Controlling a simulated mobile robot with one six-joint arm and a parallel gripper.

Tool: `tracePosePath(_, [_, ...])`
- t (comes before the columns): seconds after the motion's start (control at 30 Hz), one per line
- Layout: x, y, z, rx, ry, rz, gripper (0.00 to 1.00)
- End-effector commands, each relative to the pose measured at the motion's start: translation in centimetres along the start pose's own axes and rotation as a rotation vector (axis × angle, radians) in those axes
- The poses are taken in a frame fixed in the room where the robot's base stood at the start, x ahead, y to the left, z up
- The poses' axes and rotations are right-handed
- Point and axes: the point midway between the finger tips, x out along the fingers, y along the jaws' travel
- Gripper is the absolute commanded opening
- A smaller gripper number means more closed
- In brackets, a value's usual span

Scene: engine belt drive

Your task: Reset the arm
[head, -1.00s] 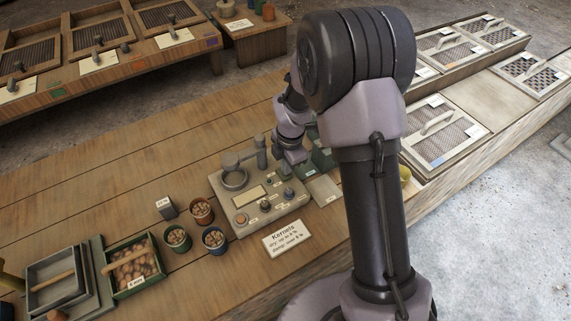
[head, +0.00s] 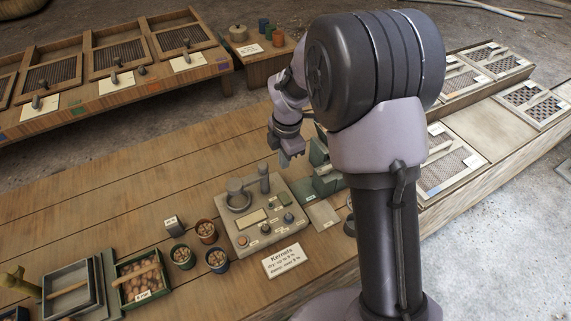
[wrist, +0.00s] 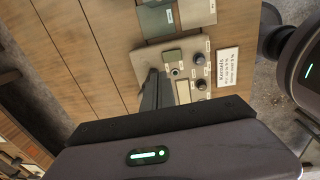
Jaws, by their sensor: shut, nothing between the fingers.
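My gripper (head: 287,160) hangs in the air above the wooden bench, beyond the back edge of the grey meter panel (head: 244,226). Its fingers are together and empty; they also show in the wrist view (wrist: 154,82), in front of the panel (wrist: 150,60). The panel carries a ring, a post, a small display and several knobs. My upper arm hides part of the bench to the right of the gripper.
Left of the panel stand several cups of kernels (head: 182,257), a small labelled block (head: 171,223) and a green tray of nuts (head: 120,273). A "Kernels" card (head: 284,261) lies in front. A green device (head: 322,160) stands near the gripper's right. Bare planks lie left.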

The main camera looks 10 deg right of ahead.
Motion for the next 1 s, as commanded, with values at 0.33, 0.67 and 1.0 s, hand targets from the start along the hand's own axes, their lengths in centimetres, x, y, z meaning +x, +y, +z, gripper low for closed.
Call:
tracePosePath(0.33, [0.0,0.0,0.0,-0.001,0.0,0.0,0.0])
tracePosePath(0.67, [-12.4,-6.3,-1.5,0.774,0.065,0.155,0.0])
tracePosePath(1.0, [-19.2,-22.3,-6.9,2.083,0.45,0.241,0.0])
